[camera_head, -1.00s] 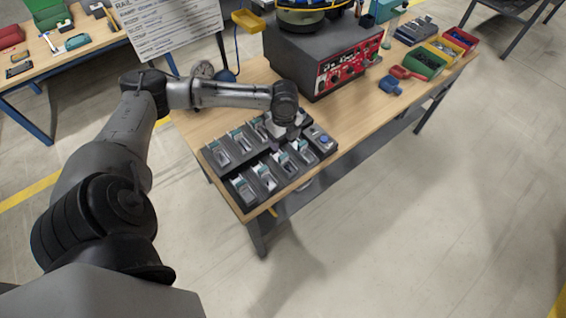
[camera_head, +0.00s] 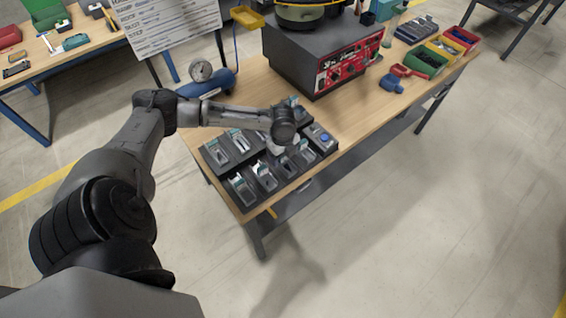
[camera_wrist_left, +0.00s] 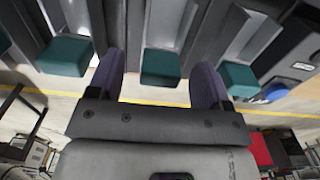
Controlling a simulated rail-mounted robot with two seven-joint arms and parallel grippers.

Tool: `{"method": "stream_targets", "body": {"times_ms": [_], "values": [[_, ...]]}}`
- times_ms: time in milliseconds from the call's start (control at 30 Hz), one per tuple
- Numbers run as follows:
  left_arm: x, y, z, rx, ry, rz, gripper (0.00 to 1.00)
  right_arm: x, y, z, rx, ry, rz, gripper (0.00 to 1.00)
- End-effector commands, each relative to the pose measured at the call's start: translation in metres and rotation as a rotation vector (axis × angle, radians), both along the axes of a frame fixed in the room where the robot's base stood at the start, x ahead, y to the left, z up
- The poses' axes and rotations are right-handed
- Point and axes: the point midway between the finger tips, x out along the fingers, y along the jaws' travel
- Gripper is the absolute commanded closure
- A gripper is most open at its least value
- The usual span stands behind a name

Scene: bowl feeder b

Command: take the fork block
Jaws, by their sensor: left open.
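A dark rack (camera_head: 215,169) on the bench holds two rows of grey blocks with teal ends. I cannot tell for certain which one is the fork block. My left gripper (camera_head: 281,149) is over the right part of the rack; its wrist hides the fingertips and the blocks beneath in the head view. In the left wrist view, the open left gripper (camera_wrist_left: 157,84) has purple-padded fingers on either side of a teal-ended block (camera_wrist_left: 160,66), with a gap visible on both sides. Other teal-ended blocks (camera_wrist_left: 66,55) stand left and right of it. My right gripper is not in view.
A dark feeder box with a red control panel (camera_head: 350,63) stands behind the rack. A blue air tank with a gauge (camera_head: 208,80) is at the back left. Green (camera_head: 425,65), yellow and red bins are at the right. The bench front right is clear.

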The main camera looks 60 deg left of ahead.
Motion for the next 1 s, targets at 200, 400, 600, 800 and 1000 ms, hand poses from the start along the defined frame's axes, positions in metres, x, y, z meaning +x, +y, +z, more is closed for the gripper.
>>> {"method": "stream_targets", "body": {"times_ms": [200,400,600,800,1000], "values": [[0.000,0.001,-0.025,0.001,-0.001,-0.001,0.28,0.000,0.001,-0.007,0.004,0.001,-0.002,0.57],[0.000,0.000,-0.025,0.001,-0.001,-0.002,0.28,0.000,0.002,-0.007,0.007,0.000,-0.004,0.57],[0.000,0.000,-0.025,0.001,-0.001,-0.002,0.46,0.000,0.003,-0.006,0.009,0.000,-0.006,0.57],[0.000,0.000,-0.025,0.001,-0.001,-0.002,0.65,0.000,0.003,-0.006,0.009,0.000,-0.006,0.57],[0.000,0.000,-0.025,0.001,-0.001,-0.002,0.84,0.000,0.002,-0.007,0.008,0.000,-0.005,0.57]]}}
